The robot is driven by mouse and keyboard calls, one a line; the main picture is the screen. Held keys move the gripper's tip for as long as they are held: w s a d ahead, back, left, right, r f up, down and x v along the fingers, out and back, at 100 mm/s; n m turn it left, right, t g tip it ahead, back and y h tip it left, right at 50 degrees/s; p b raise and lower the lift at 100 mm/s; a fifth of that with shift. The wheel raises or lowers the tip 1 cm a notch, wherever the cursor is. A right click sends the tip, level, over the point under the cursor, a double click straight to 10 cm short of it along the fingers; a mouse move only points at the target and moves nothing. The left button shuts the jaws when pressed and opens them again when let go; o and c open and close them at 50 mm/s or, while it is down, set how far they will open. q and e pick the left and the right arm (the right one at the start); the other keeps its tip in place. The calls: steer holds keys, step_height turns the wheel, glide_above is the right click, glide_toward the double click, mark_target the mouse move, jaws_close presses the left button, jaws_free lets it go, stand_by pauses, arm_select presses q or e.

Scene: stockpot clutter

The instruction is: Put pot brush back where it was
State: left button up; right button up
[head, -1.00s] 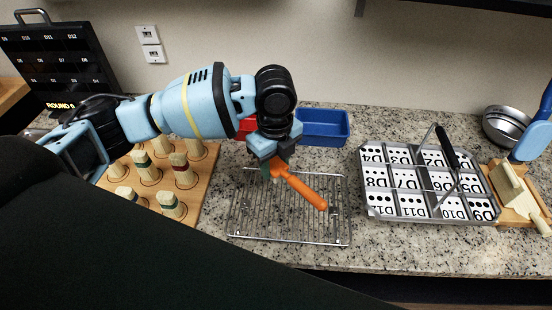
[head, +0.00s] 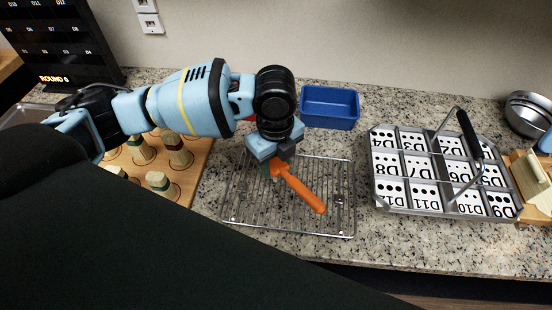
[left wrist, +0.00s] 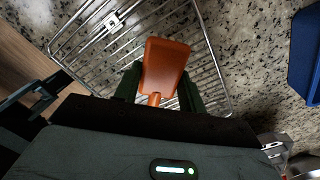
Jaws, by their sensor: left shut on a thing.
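The pot brush (head: 299,188) shows as an orange handle over the wire rack (head: 243,207), slanting down to the right. Its broad orange end also shows in the left wrist view (left wrist: 164,66). My left gripper (head: 272,161) is shut on the narrow part of it; its dark fingers (left wrist: 157,90) flank the orange piece in the left wrist view. I cannot tell whether the brush touches the rack.
A blue tray (head: 330,122) stands behind the rack. A metal divided tray (head: 374,202) with numbered cards and an upright handle stands to the right. A wooden board (head: 190,188) with several pegs lies left. Metal bowls (head: 527,113) stand far right. Bare granite lies between rack and tray.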

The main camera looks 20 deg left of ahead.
arm_select(q)
steer(key=shift+f, duration=0.7)
steer(key=o, duration=1.1)
steer(key=shift+r+p, duration=0.3)
steer(key=shift+r, duration=3.65)
